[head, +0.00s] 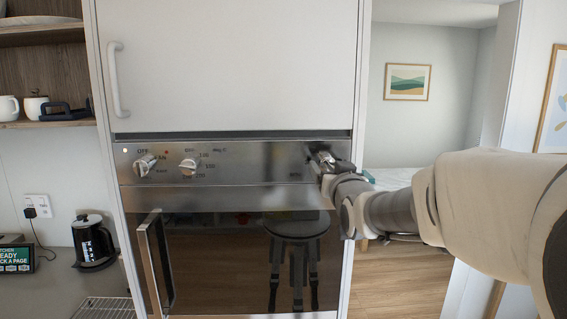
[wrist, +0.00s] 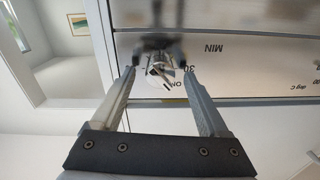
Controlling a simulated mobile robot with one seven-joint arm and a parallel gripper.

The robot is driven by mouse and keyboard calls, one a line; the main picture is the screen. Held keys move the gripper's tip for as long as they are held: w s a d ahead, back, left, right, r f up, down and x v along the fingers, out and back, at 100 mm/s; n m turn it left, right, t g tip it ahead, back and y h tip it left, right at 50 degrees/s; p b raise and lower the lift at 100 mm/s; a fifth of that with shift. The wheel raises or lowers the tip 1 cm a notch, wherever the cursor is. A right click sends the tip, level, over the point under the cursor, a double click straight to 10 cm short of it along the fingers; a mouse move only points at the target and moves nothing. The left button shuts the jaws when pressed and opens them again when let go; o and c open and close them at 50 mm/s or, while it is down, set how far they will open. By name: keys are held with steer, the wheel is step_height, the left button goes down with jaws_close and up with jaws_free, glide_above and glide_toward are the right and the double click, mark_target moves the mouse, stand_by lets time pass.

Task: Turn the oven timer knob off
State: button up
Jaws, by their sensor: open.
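The oven control panel (head: 250,165) is a shiny steel strip above the dark oven door. My gripper (head: 322,160) is at the panel's right end, where it and the arm hide the timer knob in the head view. In the wrist view, which looks upside down, the timer knob (wrist: 162,77) is a small round metal dial with "30" and "MIN" printed near it. My gripper (wrist: 160,78) is open, with one fingertip on each side of the knob. I cannot tell whether the fingers touch it. The knob's pointer looks slanted; its exact setting is unclear.
Two other knobs, one by "OFF" (head: 145,165) and one with temperature marks (head: 189,166), sit on the panel's left. The oven door handle (head: 155,262) stands out below. A white cupboard (head: 230,65) is above. A kettle (head: 93,242) stands on the left counter.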

steer(key=shift+w, duration=0.6)
steer(key=shift+c, duration=0.3)
jaws_close()
